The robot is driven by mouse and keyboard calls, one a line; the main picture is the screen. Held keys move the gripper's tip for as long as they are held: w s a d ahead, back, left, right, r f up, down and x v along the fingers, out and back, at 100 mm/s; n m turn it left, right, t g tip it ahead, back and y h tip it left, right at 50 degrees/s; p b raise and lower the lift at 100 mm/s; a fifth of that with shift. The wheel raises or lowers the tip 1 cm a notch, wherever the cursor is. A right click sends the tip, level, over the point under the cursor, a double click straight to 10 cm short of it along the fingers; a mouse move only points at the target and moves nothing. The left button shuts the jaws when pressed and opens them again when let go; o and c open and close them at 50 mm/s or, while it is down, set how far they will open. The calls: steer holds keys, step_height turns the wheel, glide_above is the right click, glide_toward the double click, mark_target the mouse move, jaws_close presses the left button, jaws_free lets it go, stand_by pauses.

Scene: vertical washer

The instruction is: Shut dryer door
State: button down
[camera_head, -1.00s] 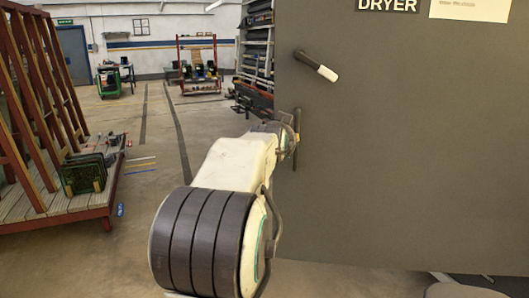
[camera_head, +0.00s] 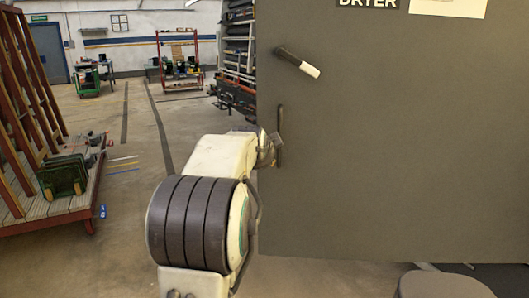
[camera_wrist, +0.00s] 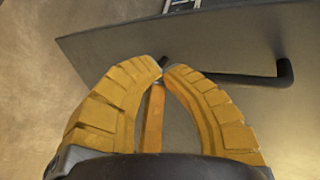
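The dryer door (camera_head: 400,150) is a large dark grey panel filling the right of the head view, with its left edge free. A "DRYER" label (camera_head: 367,2) is at its top. A dark vertical handle (camera_head: 280,135) sits near that edge; in the wrist view it is a black bar (camera_wrist: 245,78) with a bent end. My gripper (camera_wrist: 161,68) has yellow fingers with the tips almost touching, right at the bar's left part. The right finger covers some of the bar. I cannot tell whether the bar is pinched. In the head view my arm hides most of the gripper.
A black lever with a white tip (camera_head: 297,62) sticks out above the handle. A round grey seat-like thing (camera_head: 445,284) is below the door. A wooden rack (camera_head: 45,170) stands at left. Open concrete floor (camera_head: 125,230) lies between the rack and my arm.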

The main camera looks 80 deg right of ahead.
steer(key=d+r+p+x, duration=0.1)
steer(key=p+x, duration=0.2)
steer(key=x, duration=0.6)
steer(key=shift+d+r, duration=0.25)
steer(key=shift+d, duration=0.1)
steer(key=shift+w, duration=0.15)
